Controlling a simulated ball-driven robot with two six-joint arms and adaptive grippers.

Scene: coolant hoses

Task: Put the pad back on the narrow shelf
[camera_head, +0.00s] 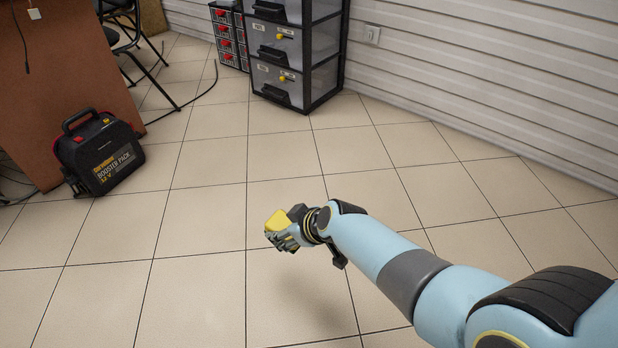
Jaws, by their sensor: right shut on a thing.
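My right arm reaches in from the lower right. My right gripper (283,236) is shut on a small yellow thing (277,223), which looks like the pad. It is held above the tiled floor, and the fingers hide part of it. My left gripper is not in view. I see no narrow shelf that I can name for sure.
A black booster pack (100,155) stands on the floor at the left, by a brown desk panel (75,85). A drawer unit (285,55) and a smaller red-handled cabinet (228,40) stand at the back against a slatted wall (480,75). The middle floor is clear.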

